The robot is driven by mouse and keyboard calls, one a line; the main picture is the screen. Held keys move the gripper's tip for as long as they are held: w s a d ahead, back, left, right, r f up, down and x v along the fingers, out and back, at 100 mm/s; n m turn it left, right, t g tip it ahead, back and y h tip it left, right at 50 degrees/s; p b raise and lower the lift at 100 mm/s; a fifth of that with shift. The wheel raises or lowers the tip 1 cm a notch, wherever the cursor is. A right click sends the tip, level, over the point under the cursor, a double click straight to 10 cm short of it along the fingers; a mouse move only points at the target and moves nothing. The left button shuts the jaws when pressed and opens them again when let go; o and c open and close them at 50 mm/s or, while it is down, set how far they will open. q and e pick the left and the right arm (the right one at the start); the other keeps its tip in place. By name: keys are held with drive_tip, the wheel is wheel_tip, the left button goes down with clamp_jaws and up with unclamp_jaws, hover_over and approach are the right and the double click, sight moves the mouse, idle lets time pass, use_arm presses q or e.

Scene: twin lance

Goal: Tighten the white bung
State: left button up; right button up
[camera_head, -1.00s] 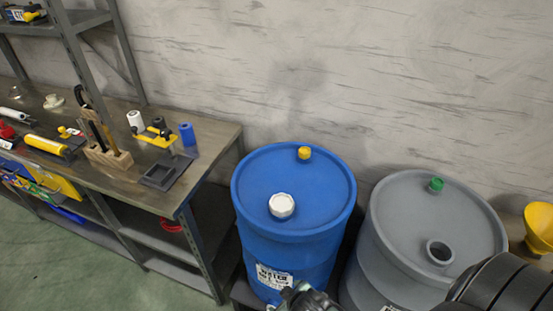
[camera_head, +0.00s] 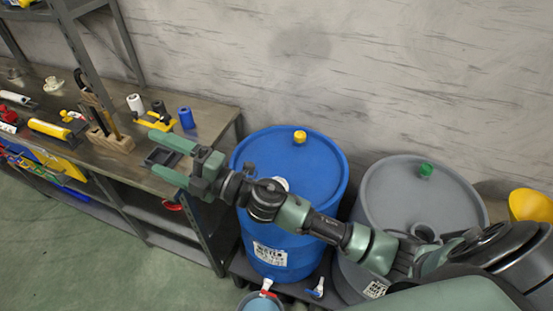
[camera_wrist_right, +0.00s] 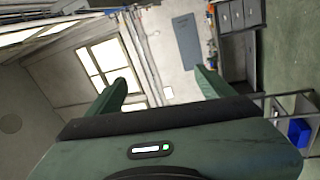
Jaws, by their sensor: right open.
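The white bung (camera_head: 281,184) sits on top of the blue drum (camera_head: 300,163); my right arm hides most of it in the head view. My right gripper (camera_head: 165,158) reaches across in front of the blue drum, with its fingers pointing left near the workbench's right end. It is open and empty. In the right wrist view its two fingers (camera_wrist_right: 160,85) are spread apart with only the room beyond between them. My left gripper is not in view.
A yellow cap (camera_head: 299,136) is on the blue drum. A grey drum (camera_head: 384,180) with a green cap (camera_head: 426,169) and an open hole stands to the right, near a yellow funnel (camera_head: 530,205). The workbench (camera_head: 225,112) at left holds several tools. A bucket (camera_head: 262,304) stands in front.

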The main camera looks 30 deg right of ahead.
drive_tip(key=s+a+n+g+y, duration=0.2)
drive_tip(key=a+n+g+y, duration=0.15)
drive_tip(key=n+g, duration=0.35)
drive_tip(key=n+g+h+p, duration=0.1)
drive_tip(key=n+g+h, duration=0.9)
drive_tip(key=h, duration=0.8)
approach(277, 185)
drive_tip(key=f+b, duration=0.2)
drive_tip(key=f, duration=0.1)
drive_tip(key=s+f+n+t+b, duration=0.1)
drive_tip(key=f+b, duration=0.1)
drive_tip(key=f, duration=0.1)
drive_tip(key=f+t+b, duration=0.1)
drive_tip(key=f+b, duration=0.2)
drive_tip(key=shift+s+d+f+n+y, duration=0.1)
drive_tip(key=shift+s+d+n+y, duration=0.05)
drive_tip(key=shift+s+n+y, duration=0.15)
drive_tip(key=shift+s, duration=0.1)
